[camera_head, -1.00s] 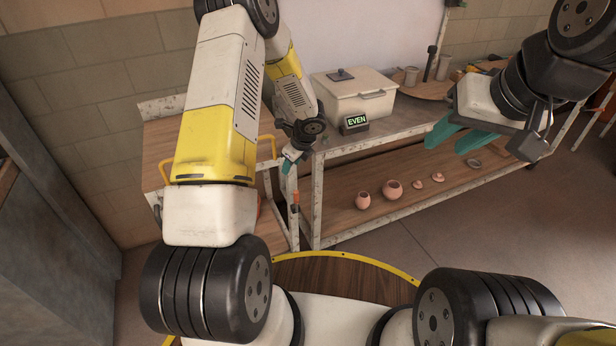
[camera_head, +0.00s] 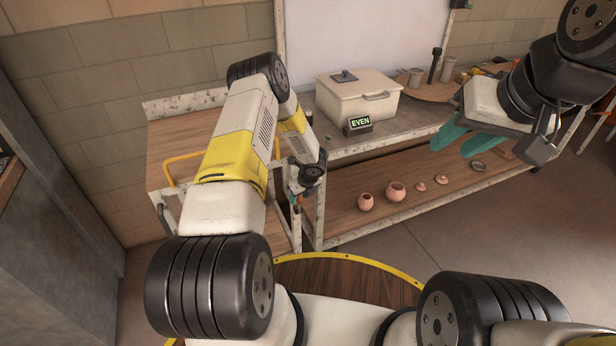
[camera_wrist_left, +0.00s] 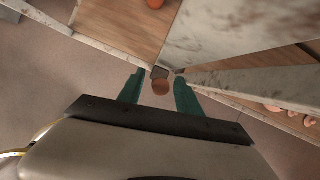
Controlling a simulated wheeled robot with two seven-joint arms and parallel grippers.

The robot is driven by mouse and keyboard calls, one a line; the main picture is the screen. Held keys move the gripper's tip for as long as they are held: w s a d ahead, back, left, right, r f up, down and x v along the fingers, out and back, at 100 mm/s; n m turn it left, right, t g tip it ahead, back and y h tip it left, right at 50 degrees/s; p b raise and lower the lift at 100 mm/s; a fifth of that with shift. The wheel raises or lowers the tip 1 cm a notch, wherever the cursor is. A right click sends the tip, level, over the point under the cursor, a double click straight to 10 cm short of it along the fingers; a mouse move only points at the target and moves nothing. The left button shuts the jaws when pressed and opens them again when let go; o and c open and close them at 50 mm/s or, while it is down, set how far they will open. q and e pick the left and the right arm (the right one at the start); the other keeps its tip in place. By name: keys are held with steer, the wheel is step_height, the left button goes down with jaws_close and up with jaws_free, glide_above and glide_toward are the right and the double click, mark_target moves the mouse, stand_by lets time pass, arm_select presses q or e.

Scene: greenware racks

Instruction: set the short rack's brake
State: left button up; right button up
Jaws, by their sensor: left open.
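The short rack (camera_head: 180,138) stands at the left in the head view, with a wooden top and a chipped white frame. My left gripper (camera_head: 297,198) points down at its right front corner, mostly hidden behind my own wrist. In the left wrist view my left gripper (camera_wrist_left: 159,92) is open. A round orange-brown knob (camera_wrist_left: 161,87) shows between its teal fingertips, beside a small grey bracket on the frame. I see gaps at the knob's sides; whether a finger touches it I cannot tell. My right gripper (camera_head: 462,140) is open and empty, over the longer rack.
The longer rack (camera_head: 395,132) stands just right of the short one, bearing a lidded white box (camera_head: 357,97) and an EVEN sign (camera_head: 358,124). Small pink pots (camera_head: 396,191) sit on its lower shelf. Floor (camera_head: 450,240) in front is clear.

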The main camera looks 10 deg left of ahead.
arm_select(q)
steer(key=shift+f, duration=0.1)
jaws_close()
stand_by(1.4)
